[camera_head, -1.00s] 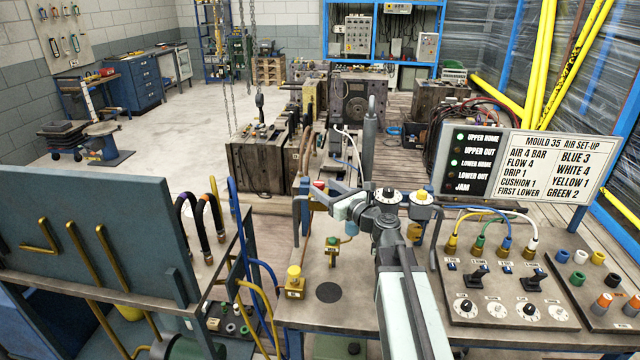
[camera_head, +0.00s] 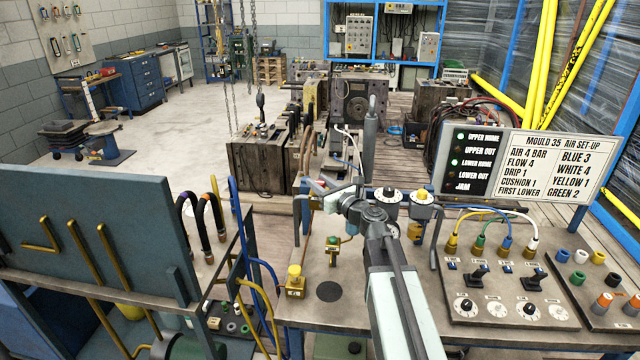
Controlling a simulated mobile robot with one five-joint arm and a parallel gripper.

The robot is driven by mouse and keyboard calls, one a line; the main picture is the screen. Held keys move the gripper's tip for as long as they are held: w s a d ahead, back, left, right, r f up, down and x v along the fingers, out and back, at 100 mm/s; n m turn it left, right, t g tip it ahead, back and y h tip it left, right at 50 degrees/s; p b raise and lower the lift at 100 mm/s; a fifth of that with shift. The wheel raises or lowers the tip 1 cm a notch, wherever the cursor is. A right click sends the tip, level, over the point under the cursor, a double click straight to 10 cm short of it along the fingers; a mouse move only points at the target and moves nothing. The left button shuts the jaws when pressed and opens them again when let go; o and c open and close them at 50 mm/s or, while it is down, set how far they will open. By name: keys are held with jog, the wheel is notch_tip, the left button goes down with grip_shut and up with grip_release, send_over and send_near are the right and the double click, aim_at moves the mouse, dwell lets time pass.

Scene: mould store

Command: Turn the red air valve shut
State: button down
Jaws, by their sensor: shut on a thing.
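My gripper (camera_head: 319,193) reaches over the bench from the front right and is shut on the valve's handle. How far the handle is turned is too small to tell.
Gauges or dials (camera_head: 390,194) stand close right of my wrist. A yellow-topped fitting (camera_head: 294,277) and a green-topped fitting (camera_head: 333,244) stand on the bench in front. A control panel (camera_head: 477,313) with plugged hoses is at right, below the set-up sign (camera_head: 553,170).

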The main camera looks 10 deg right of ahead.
jog(key=m+h, duration=0.2)
jog(key=h, duration=0.1)
jog(key=m+t+h, duration=0.1)
jog(key=m+h, duration=0.1)
jog(key=h, duration=0.1)
jog(key=shift+a+t+h, duration=0.15)
jog(key=shift+t+h, duration=0.15)
jog(key=m+h, duration=0.3)
jog(key=h, duration=0.1)
jog(key=m+g+h, duration=0.1)
jog(key=m+h, duration=0.2)
jog(key=h, duration=0.1)
jog(key=shift+w+g+h, duration=0.15)
jog(key=shift+g+h, duration=0.15)
jog(key=m+g+h, duration=0.4)
jog(key=m+h, duration=0.1)
jog(key=h, duration=0.1)
jog(key=shift+g, duration=0.4)
jog(key=shift+m+g+h, duration=1.1)
jog(key=shift+m+g, duration=0.1)
jog(key=shift+g, duration=0.7)
jog(key=c, duration=1)
grip_release()
jog(key=shift+c, duration=0.2)
